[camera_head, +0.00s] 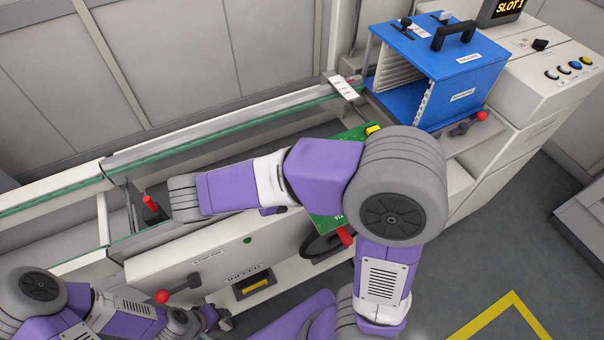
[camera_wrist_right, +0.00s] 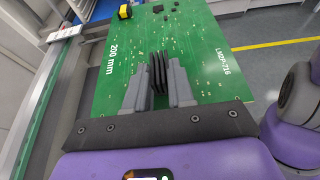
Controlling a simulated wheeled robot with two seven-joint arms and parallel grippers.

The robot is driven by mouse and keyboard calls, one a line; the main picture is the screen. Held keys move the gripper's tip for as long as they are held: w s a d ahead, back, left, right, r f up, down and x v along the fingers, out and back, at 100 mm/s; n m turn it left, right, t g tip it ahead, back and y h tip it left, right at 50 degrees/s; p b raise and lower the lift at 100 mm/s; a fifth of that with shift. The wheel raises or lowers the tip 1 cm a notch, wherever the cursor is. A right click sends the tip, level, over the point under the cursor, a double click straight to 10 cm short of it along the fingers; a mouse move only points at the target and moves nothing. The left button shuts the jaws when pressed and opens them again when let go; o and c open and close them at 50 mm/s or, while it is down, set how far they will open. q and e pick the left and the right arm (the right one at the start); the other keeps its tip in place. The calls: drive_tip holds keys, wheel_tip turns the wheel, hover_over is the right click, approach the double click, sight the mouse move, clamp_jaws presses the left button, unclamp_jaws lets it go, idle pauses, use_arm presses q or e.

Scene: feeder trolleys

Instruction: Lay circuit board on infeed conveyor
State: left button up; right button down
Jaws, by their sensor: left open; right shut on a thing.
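The green circuit board (camera_head: 350,133) is mostly hidden under my right arm in the head view. It lies over the right part of the infeed conveyor (camera_head: 130,165), whose long pale rails have green edges. The right wrist view shows the board (camera_wrist_right: 205,60) large, with "200 mm" printed on it. That gripper is hidden in the head view. I cannot tell whether the board touches the rails. My left gripper (camera_head: 220,318) is open, low in front of the conveyor's front panel, apart from the board.
A blue slotted rack (camera_head: 455,85) with a black handle stands at the right end of the conveyor. Beside it is a pale control cabinet (camera_head: 560,65) with buttons and a display (camera_head: 503,10). Red-knobbed levers (camera_head: 152,203) stick out along the conveyor.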

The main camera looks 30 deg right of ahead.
drive_tip(key=w+d+f, duration=0.1)
drive_tip(key=w+d, duration=0.2)
drive_tip(key=w, duration=0.6)
drive_tip(key=w+d+f+p, duration=0.1)
drive_tip(key=w+d, duration=0.2)
drive_tip(key=w, duration=0.6)
idle(0.9)
idle(0.3)
drive_tip(key=shift+s+f+b, duration=0.1)
drive_tip(key=shift+f+b, duration=0.45)
drive_tip(key=shift+f, duration=0.4)
drive_tip(key=shift+f, duration=0.6)
